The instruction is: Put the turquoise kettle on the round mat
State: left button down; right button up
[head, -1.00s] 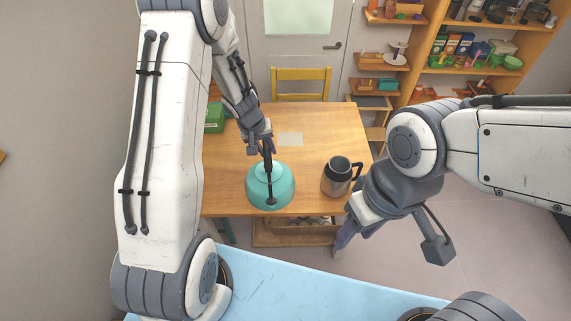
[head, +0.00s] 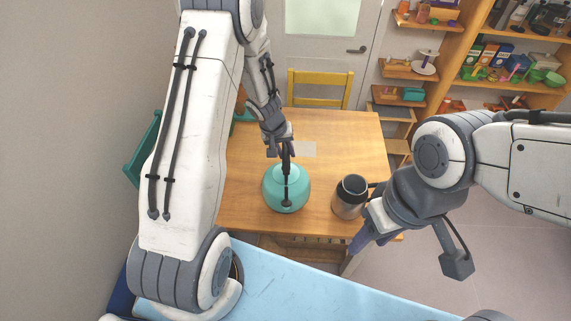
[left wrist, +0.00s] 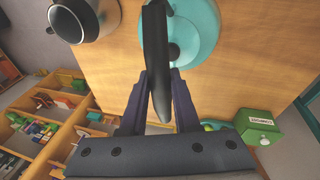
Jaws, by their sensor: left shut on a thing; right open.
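The turquoise kettle (head: 272,192) has a dark upright handle and is over the wooden table, left of a steel mug. My left gripper (head: 286,153) is shut on the kettle's handle from above. In the left wrist view the fingers (left wrist: 160,95) close around the dark handle, with the turquoise body (left wrist: 205,35) beyond. I cannot tell if the kettle's base touches the table. My right gripper (head: 362,238) is open and empty, near the table's front right corner; its fingers are partly hidden. I see no round mat in either view.
The steel and black mug (head: 349,203) stands right of the kettle, near my right arm. A pale rectangular sheet (head: 303,149) lies behind. A green box (left wrist: 257,127) shows in the wrist view. A yellow chair (head: 318,88) is behind the table (head: 345,130); a light blue surface (head: 330,285) is nearest.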

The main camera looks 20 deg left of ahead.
pick_arm(q)
notch_tip(320, 180, down, 4)
jog(key=b, duration=0.2)
jog(key=shift+r+b, duration=0.1)
jog(key=shift+b, duration=0.25)
jog(key=shift+r, duration=0.2)
jog(key=shift+f, duration=0.15)
jog(key=c, duration=0.6)
grip_release()
jog(key=shift+s, duration=0.1)
jog(key=shift+c, duration=0.2)
